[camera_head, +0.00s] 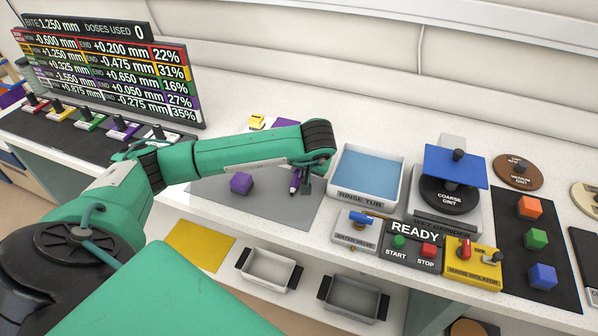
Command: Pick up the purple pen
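A small purple and white pen (296,178) shows over the grey mat (275,212), tilted, with its dark tip low. My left arm reaches in from the left, and my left gripper (304,184) points down right at the pen. The arm and wrist cover the pen's upper part. The fingers are small and dark here, so I cannot tell whether they are open, closed around the pen or only beside it. My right gripper is not in view.
The rinse tub (345,195) stands close on the right, with the grinder (447,195) beyond. A yellow block (257,122) lies behind my arm.

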